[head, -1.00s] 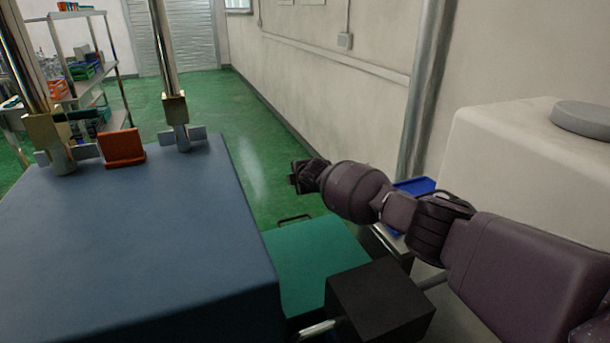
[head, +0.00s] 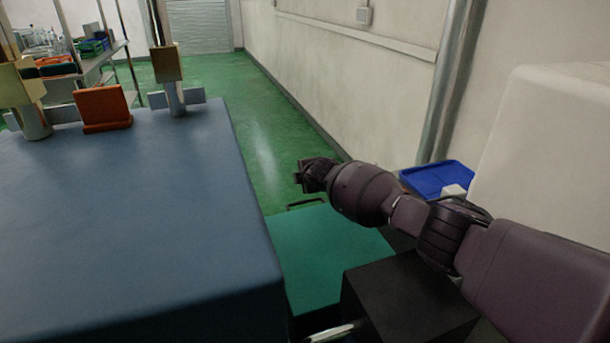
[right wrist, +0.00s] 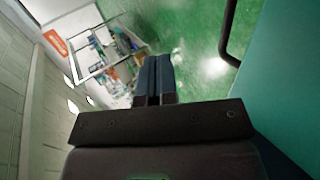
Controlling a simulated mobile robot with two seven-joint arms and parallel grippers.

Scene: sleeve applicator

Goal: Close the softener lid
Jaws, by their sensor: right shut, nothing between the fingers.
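A flat teal panel (head: 325,250) with a dark bar handle (head: 306,204) at its far edge lies right of the large blue machine top; I take it for the softener lid. I cannot tell whether it is open or closed. In the right wrist view the teal panel (right wrist: 287,85) fills the right side, with its handle (right wrist: 229,35) beside it. My right gripper (head: 300,177) is above and just beyond the handle in the head view, apart from it. Its fingers (right wrist: 155,78) are together and empty. My left gripper is not in view.
The blue machine top (head: 130,230) fills the left, with an orange-red block (head: 103,107) between two metal posts. A black box (head: 410,300) stands near the panel. Green floor (head: 265,150) is clear beyond.

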